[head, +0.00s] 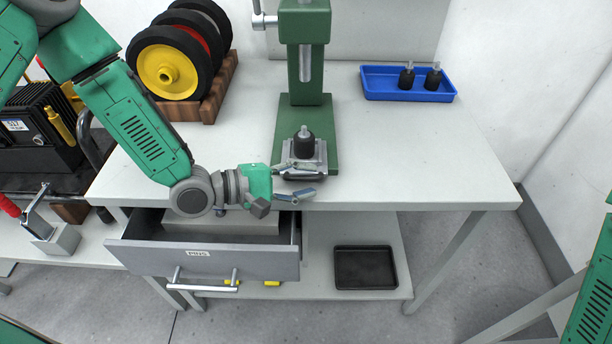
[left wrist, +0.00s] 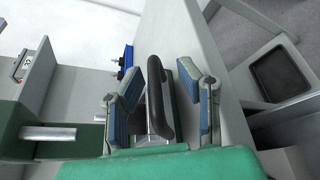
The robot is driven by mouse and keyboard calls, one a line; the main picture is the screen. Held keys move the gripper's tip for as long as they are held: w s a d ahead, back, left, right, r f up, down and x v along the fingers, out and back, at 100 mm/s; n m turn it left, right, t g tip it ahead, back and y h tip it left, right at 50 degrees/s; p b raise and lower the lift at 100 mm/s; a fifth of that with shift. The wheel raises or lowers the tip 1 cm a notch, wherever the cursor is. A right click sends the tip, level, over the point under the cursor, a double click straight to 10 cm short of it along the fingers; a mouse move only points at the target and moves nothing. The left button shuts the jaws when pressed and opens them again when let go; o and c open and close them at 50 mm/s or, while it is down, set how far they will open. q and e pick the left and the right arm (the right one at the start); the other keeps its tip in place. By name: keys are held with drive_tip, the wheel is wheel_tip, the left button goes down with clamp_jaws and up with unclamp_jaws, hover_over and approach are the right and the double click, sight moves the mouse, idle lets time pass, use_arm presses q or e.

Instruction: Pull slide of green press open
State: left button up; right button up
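The green press (head: 305,115) stands on the white table. Its grey metal slide (head: 319,156) lies at the front of the green base and carries a black cylinder (head: 303,143) with a metal tip. My left gripper (head: 306,181) is at the table's front edge, at the front of the slide. In the left wrist view its two blue-padded fingers (left wrist: 172,80) are open, one on each side of a dark rounded handle (left wrist: 187,93). A gap shows between the handle and the right finger; contact on the other side is unclear. My right gripper is out of view.
A grey drawer (head: 205,260) hangs open under the table, below my left arm. A blue tray (head: 385,94) with two black parts is at the back right. Wheels (head: 168,70) stand in a wooden rack at left. A black tray (head: 365,268) lies on the lower shelf.

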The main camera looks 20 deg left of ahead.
use_arm(q)
drive_tip(key=shift+w+d, duration=0.1)
drive_tip(key=shift+r, duration=0.1)
drive_tip(key=shift+s+a+r, duration=0.1)
drive_tip(key=shift+s+a, duration=0.1)
drive_tip(key=shift+a, duration=0.2)
drive_tip(key=v, duration=1.1)
drive_tip(key=shift+s, duration=0.1)
drive_tip(key=shift+f, duration=0.2)
